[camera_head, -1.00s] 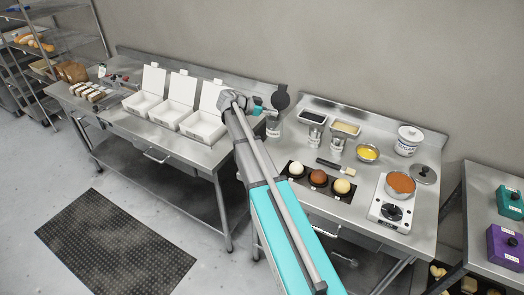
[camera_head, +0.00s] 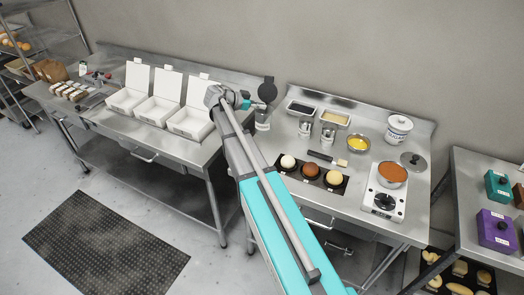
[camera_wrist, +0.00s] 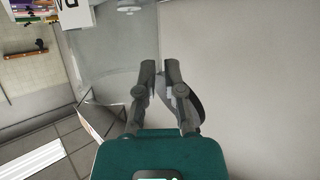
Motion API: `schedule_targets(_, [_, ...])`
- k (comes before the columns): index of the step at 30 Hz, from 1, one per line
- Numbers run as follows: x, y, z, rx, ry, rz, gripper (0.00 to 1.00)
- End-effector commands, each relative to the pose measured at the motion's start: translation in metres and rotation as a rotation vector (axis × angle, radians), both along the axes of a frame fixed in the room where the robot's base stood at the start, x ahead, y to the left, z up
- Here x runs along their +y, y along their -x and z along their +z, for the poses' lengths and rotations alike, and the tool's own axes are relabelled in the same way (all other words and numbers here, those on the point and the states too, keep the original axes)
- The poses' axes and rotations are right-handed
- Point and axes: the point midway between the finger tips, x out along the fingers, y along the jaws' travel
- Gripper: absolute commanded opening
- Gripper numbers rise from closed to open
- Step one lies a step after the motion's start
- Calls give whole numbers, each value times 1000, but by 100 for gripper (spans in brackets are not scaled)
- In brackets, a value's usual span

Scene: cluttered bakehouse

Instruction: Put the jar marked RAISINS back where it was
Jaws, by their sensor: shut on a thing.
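A clear jar (camera_head: 262,121) with a pale label stands out at the right end of the left bench in the head view. Its print is too small to read. A dark round lid (camera_head: 267,91) shows upright above it. My gripper (camera_head: 253,104) reaches the jar from the left, near its top. In the wrist view my gripper (camera_wrist: 162,75) has its fingers close together, with a thin dark curved piece (camera_wrist: 193,104) beside and behind them. The jar's body is hard to make out there. I cannot tell whether its base touches the bench.
Three open white boxes (camera_head: 190,124) stand left of my gripper on the left bench. A gap separates the benches.

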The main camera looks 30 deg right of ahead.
Motion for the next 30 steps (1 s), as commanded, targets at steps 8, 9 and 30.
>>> schedule_targets(8, [14,50,-4,-1,-12,215,0])
schedule_targets(9, [17,57,-5,-2,-12,252,0])
schedule_targets(30, [47,105,-3,-10,6,568,0])
